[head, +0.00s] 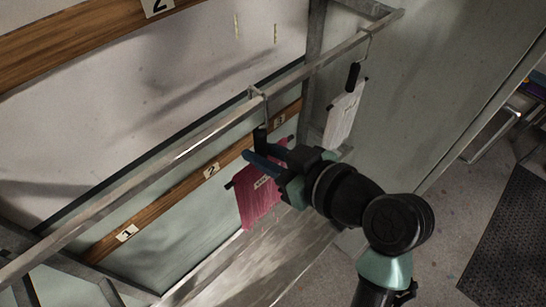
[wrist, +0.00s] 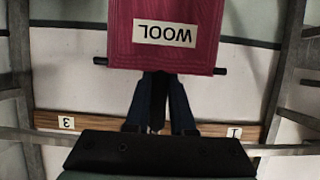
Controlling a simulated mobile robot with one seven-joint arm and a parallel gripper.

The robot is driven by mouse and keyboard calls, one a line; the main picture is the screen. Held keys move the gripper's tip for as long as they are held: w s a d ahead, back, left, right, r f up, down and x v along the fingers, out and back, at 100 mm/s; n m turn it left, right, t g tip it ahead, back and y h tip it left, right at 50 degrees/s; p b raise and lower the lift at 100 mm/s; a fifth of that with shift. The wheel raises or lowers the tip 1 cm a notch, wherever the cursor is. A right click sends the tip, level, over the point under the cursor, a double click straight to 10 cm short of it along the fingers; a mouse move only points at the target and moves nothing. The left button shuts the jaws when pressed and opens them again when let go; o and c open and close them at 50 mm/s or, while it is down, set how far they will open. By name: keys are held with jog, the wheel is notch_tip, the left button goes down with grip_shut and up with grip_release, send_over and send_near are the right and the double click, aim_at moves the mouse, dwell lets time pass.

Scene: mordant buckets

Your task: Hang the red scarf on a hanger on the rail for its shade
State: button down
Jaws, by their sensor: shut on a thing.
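The red scarf (head: 261,200) hangs from a dark crossbar below my gripper (head: 258,150). In the wrist view the scarf (wrist: 200,14) shows upside down with a white label reading WOOL. My gripper is shut on the black stem of the hanger (head: 260,136), just above the scarf. The hanger's metal hook is at the rail (head: 190,142), between the 2 and 3 labels, and seems to loop over it. I cannot tell whether it bears on the rail. In the wrist view the fingers (wrist: 158,90) close just below the crossbar, and the hook is hidden.
A pale cloth (head: 343,118) hangs on another hanger near the rail's right end. A wooden strip (head: 155,217) behind the rail carries labels 1, 2 and 3. The rail is bare to the left. A dark mat (head: 505,240) lies on the floor at right.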

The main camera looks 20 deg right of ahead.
jog(key=shift+w+a+r, duration=0.1)
jog(key=shift+w+a, duration=0.2)
jog(key=shift+w, duration=0.4)
jog(key=shift+f+b, duration=0.95)
jog(key=shift+f, duration=0.15)
jog(key=c, duration=0.7)
grip_release()
jog(key=b+v, duration=0.3)
jog(key=v, duration=1)
jog(key=shift+d, duration=0.1)
